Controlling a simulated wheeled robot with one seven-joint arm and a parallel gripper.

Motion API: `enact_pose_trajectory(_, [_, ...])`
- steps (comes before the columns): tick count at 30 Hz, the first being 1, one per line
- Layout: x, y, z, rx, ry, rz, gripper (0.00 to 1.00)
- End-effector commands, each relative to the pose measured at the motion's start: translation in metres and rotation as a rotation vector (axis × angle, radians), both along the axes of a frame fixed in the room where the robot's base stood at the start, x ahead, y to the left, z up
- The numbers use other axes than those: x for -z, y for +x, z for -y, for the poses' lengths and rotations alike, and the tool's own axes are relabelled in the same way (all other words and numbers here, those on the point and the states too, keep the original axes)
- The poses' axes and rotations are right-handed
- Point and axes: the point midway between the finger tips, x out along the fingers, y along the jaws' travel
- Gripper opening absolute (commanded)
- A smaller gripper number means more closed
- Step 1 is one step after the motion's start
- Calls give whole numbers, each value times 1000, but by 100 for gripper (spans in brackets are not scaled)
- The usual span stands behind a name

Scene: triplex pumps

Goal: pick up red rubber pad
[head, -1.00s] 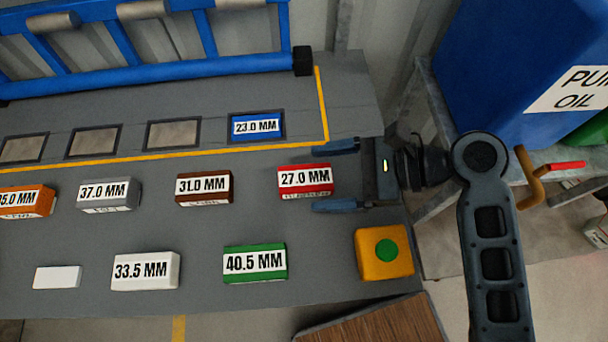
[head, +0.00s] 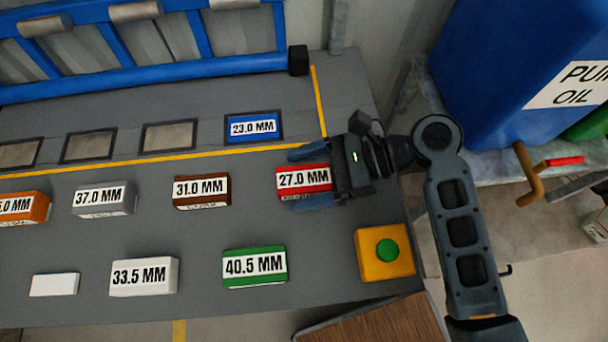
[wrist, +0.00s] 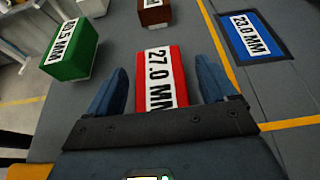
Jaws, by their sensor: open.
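The red rubber pad (head: 304,182), labelled 27.0 MM, lies on the grey bench at the right of its row. My gripper (head: 307,178) is open, and its two blue fingers reach along the far and near sides of the pad. In the wrist view the pad (wrist: 172,68) lies between the two fingertips of my gripper (wrist: 159,78), with a visible gap on each side. Its near end is hidden behind the gripper body in that view.
The brown 31.0 MM block (head: 202,190) lies to the left and the green 40.5 MM block (head: 254,266) nearer. The blue 23.0 MM pad (head: 253,128) sits in a framed slot behind. A yellow box with a green button (head: 385,251) stands at the near right.

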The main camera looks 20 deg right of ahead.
Motion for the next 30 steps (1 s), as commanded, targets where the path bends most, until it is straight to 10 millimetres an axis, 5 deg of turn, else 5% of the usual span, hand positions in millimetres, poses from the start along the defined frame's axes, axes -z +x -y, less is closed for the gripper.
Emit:
enact_pose_trajectory(9, [2,1,-4,1,0,0,83])
enact_pose_trajectory(27, [2,1,-4,1,0,0,26])
enact_pose_trajectory(30, [1,1,-4,1,0,1,24])
